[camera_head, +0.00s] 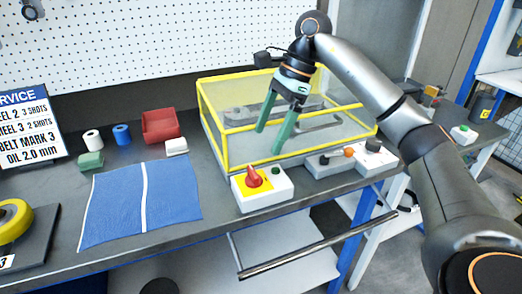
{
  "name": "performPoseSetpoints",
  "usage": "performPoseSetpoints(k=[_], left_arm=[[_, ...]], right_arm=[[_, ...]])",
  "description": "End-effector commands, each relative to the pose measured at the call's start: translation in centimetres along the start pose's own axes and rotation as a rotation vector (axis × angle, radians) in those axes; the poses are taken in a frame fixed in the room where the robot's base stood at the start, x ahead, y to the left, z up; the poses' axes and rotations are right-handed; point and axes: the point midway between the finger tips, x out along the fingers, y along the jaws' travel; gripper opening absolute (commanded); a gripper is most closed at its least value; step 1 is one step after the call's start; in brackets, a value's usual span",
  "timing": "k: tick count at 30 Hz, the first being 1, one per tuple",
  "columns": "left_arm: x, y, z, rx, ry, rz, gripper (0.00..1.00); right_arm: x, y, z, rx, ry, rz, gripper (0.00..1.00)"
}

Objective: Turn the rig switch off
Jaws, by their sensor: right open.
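The rig switch (254,179) is a red rotary knob on a yellow plate, on top of a white box (262,198) at the bench's front edge. A small dark green button (276,170) sits beside the knob on the same box. My right gripper (269,142) is open and empty, with green fingers pointing down. It hangs above and slightly behind the knob, in front of the yellow-framed clear enclosure, and appears apart from the box. My left gripper is not in view.
The yellow-framed enclosure (222,134) stands right behind the switch box. A grey control box (328,163) with knobs is to the right. A blue cloth (115,210), a red bin (160,126) and two spools lie left. A metal rail (310,248) runs below the bench edge.

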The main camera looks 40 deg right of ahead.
Motion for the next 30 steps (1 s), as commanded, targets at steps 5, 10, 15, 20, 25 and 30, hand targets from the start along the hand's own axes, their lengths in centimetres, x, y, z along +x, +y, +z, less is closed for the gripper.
performPoseSetpoints(k=[5, 10, 15, 20, 25, 30], left_arm=[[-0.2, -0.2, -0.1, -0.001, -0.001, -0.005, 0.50], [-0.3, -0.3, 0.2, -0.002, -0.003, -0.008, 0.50], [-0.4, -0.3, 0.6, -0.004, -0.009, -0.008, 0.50], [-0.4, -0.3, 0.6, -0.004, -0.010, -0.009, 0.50], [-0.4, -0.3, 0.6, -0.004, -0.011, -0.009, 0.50], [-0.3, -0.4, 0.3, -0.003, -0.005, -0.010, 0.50]], right_arm=[[-2.6, 0.0, 0.1, -0.001, -0.001, 0.000, 0.95], [-3.4, 0.0, 0.0, -0.001, -0.001, 0.001, 0.95], [-3.4, 0.0, 0.0, -0.001, 0.000, 0.001, 0.95], [-3.4, 0.0, 0.0, -0.001, 0.000, 0.001, 0.95], [-3.4, 0.0, 0.0, -0.001, 0.000, 0.001, 0.95], [-3.4, 0.0, 0.0, -0.001, 0.000, 0.001, 0.95]])
